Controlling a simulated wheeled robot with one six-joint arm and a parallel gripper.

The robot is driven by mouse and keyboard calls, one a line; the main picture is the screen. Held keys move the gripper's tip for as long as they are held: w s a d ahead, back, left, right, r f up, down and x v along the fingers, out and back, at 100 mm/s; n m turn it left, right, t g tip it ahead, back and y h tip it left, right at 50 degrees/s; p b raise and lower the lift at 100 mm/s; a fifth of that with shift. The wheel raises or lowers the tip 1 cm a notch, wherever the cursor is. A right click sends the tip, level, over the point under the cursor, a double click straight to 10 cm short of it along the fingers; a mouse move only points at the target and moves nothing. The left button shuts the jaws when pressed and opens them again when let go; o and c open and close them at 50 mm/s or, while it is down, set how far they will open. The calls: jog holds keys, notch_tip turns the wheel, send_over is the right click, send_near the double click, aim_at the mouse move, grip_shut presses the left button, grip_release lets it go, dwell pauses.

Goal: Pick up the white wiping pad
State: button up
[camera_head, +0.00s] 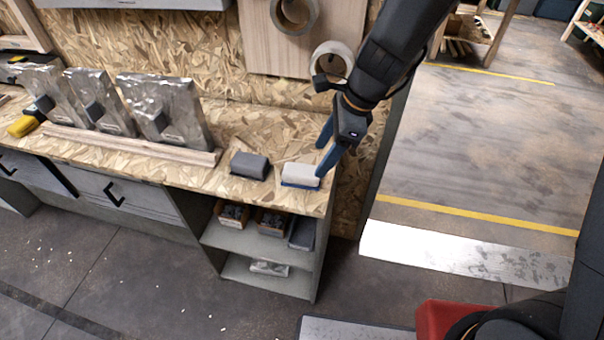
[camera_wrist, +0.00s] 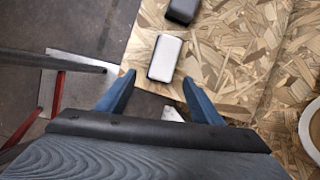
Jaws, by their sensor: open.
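The white wiping pad (camera_head: 301,174) lies on the wooden bench top near its right end, with a blue strip along its lower edge. It also shows in the wrist view (camera_wrist: 164,58), just ahead of the fingers and roughly centred between them. My gripper (camera_head: 325,155) is at the pad's right end in the head view, with its blue fingers pointing down. In the wrist view my gripper (camera_wrist: 158,92) has its two fingers wide apart with nothing between the tips. Whether a finger touches the pad cannot be told.
A dark grey pad (camera_head: 250,165) lies just left of the white one. Metal panels (camera_head: 165,110) stand farther left behind a wooden strip (camera_head: 130,145). Tape rolls (camera_head: 333,62) hang on the back board. Shelves with small boxes (camera_head: 272,222) are below. The bench's front edge is close to the pad.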

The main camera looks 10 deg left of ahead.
aim_at(303, 169)
jog(key=shift+m, duration=0.9)
jog(key=a, duration=0.1)
jog(key=a+f, duration=0.2)
jog(key=shift+w+a+f, duration=0.1)
jog(key=shift+w+f, duration=0.1)
jog(key=shift+w, duration=0.05)
jog(key=shift+x, duration=2.8)
jog(key=shift+f, duration=0.25)
jog(key=c, duration=1)
notch_tip(303, 169, up, 11)
jog(key=shift+f+p, duration=0.25)
jog(key=shift+p, duration=0.2)
